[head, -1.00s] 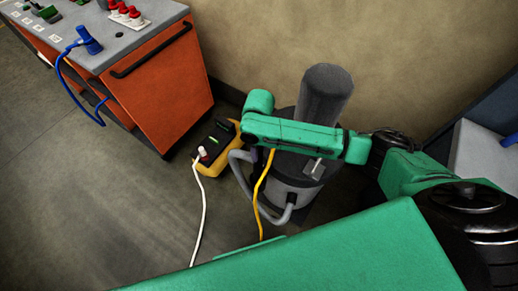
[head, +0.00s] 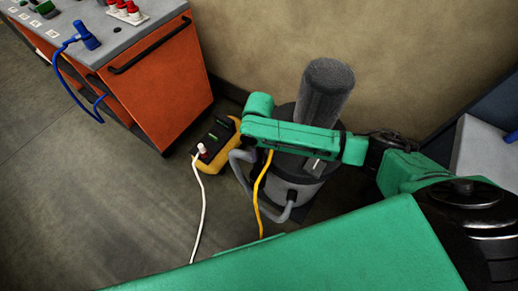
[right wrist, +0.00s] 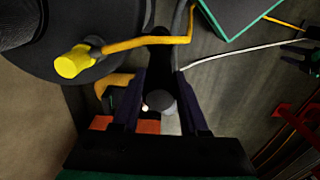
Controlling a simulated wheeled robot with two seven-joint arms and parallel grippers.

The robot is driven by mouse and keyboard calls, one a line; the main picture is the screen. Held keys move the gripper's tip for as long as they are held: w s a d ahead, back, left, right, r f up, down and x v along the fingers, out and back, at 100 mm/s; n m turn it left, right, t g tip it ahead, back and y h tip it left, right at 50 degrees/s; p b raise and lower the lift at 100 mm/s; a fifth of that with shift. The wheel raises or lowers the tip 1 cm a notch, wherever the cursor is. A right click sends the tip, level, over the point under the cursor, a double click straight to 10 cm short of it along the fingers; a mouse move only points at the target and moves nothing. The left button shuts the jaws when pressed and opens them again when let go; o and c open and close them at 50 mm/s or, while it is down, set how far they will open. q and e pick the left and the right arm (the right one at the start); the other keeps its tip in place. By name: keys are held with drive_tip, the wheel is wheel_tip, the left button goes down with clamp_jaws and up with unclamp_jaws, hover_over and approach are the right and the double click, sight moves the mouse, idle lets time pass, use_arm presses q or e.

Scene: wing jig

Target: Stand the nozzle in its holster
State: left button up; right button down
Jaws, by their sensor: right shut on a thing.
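My right gripper (right wrist: 158,100) shows in the right wrist view as two dark fingers. It is shut on a dark nozzle (right wrist: 159,58), with a grey hose running up from it. In the head view the green right arm crosses in front of a grey canister (head: 290,192) and hides much of the gripper and nozzle. A grey hose (head: 240,170) curves beside the canister's lower left. A tall dark cylinder (head: 325,90) rises on the canister. I cannot make out the holster clearly.
A yellow and black box (head: 213,148) with a white plug and cord stands on the floor left of the canister. A yellow cord (head: 260,190) hangs by the canister. An orange cabinet (head: 165,90) stands at upper left. The floor at left is clear; a wall stands behind.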

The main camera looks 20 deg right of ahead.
drive_tip(key=shift+f, duration=0.55)
drive_tip(key=shift+c, duration=1.8)
unclamp_jaws()
wheel_tip(320, 180, up, 15)
drive_tip(key=shift+f, duration=0.2)
